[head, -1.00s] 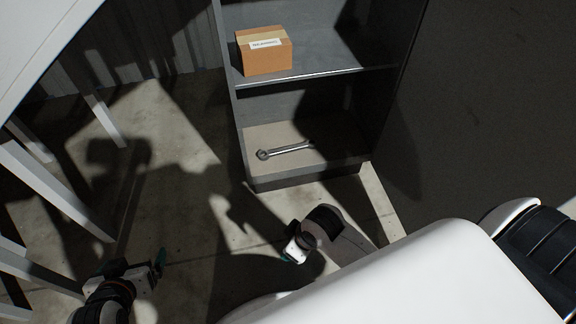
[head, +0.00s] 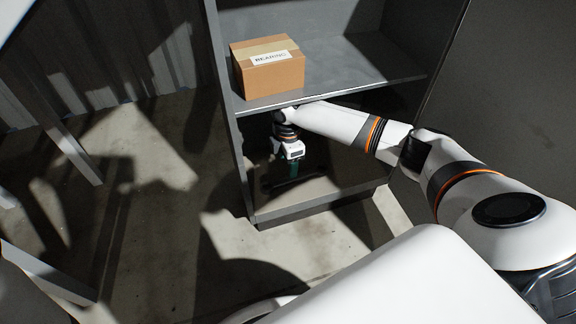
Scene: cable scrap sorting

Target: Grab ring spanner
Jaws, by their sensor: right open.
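The ring spanner (head: 272,187) lies on the lower shelf (head: 330,190) of the grey shelf unit. It is in deep shade now and shows only as a dark, thin shape. My right gripper (head: 293,176) points down inside the lower compartment, right over the spanner. It is open, with its teal fingertips close to the spanner's middle; whether they touch it or stand around it I cannot tell. My left gripper is out of view.
A cardboard box labelled "BEARING" (head: 268,68) stands on the upper shelf (head: 370,68), whose front edge is just above my right wrist. The unit's left side panel (head: 232,130) bounds the compartment.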

